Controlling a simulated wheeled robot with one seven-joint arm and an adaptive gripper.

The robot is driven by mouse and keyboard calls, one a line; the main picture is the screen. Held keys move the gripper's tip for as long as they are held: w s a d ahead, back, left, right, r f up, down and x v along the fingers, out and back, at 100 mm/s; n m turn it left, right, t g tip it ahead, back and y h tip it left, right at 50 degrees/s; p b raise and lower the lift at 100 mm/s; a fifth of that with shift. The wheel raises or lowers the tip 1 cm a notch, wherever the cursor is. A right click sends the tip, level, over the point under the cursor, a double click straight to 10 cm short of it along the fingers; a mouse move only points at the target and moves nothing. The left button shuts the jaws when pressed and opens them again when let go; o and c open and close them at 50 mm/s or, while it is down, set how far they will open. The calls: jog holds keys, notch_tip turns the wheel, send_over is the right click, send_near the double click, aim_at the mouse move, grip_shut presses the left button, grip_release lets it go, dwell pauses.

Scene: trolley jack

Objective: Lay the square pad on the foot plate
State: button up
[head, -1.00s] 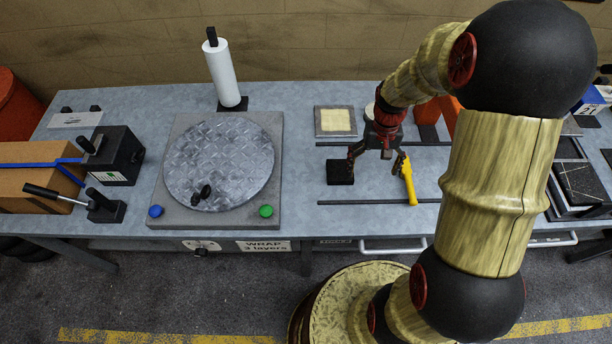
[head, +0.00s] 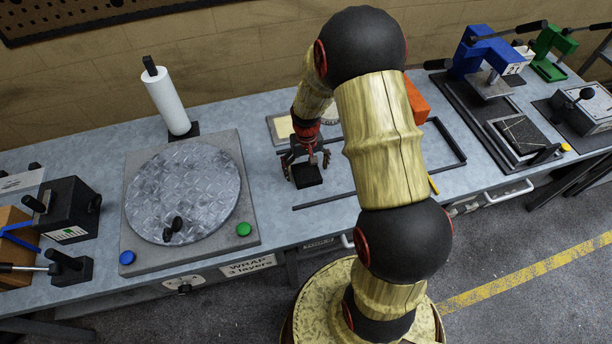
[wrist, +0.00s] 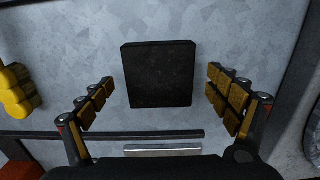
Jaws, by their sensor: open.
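A black square pad (head: 307,176) lies flat on the grey bench, inside a dark rail frame. In the wrist view the pad (wrist: 160,75) sits upright in the picture between my fingers. My gripper (head: 306,165) is open above it, one finger on each side; the wrist view shows gaps between the pad and both fingers (wrist: 161,84). A grey-edged plate with a cream square face (head: 281,128) lies behind my gripper, partly hidden by my arm. I cannot tell for sure which thing is the foot plate.
A round patterned turntable (head: 184,192) with a white roll (head: 166,100) behind it stands left. A yellow tool (wrist: 16,92) lies beside the pad, mostly hidden in the head view. Dark rails (head: 325,200) border the area. A blue press (head: 486,52) stands right.

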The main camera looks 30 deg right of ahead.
jog(key=shift+f, duration=0.75)
jog(key=shift+r, duration=0.1)
jog(key=shift+c, duration=0.6)
jog(key=c, duration=1.3)
jog(key=shift+c, duration=0.2)
